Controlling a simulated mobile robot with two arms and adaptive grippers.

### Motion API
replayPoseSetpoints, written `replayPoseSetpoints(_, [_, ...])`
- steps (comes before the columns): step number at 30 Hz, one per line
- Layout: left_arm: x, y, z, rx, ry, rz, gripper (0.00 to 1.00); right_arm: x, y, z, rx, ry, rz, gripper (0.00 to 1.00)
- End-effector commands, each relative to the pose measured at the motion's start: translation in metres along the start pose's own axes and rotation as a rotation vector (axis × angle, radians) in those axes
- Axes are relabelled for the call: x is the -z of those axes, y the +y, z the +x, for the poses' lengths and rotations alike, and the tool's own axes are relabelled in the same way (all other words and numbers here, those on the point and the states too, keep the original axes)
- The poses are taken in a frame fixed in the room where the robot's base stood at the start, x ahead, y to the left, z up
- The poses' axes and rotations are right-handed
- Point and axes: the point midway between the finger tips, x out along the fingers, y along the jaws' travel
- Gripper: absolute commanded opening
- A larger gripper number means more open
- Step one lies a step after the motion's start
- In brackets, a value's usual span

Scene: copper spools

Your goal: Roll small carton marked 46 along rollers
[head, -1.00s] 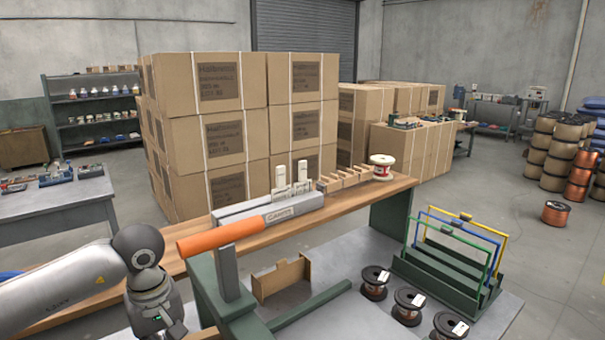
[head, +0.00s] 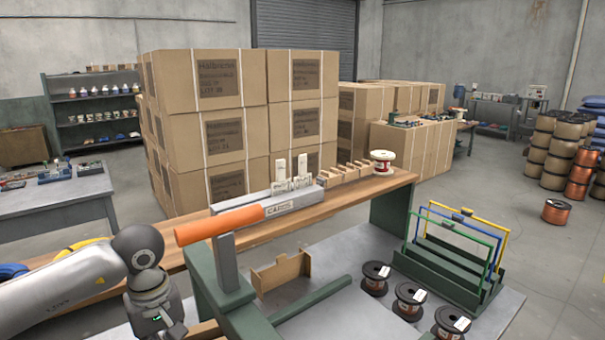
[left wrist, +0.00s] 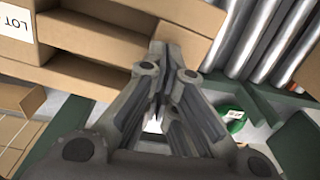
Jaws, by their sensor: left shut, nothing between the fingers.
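In the left wrist view my left gripper (left wrist: 160,110) is shut and empty, its fingertips close against the brown cardboard of a carton (left wrist: 85,38). I cannot tell if they touch. Metal rollers (left wrist: 262,35) lie just right of the fingertips, with another piece of cardboard (left wrist: 190,12) at the top. In the head view my left arm comes in at the lower left, its gripper below the picture. My right gripper is not in view.
A green-flanged spool (left wrist: 232,120) lies below the rollers. The head view shows an orange-ended bar (head: 218,224) on a post, an open cardboard holder (head: 281,272), dark spools (head: 375,278) and a green rack (head: 447,275). Large stacked cartons (head: 230,130) stand behind the wooden bench (head: 345,195).

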Motion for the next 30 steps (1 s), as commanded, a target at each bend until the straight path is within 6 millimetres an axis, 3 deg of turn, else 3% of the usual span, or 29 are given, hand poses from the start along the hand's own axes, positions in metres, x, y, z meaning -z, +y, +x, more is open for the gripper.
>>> replayPoseSetpoints(5, [0.000,-0.004,0.002,0.002,-0.001,-0.001,0.00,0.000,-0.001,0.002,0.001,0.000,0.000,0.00])
replayPoseSetpoints(30, [-0.001,-0.064,0.005,0.005,-0.003,0.000,0.00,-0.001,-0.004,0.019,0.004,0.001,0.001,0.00])
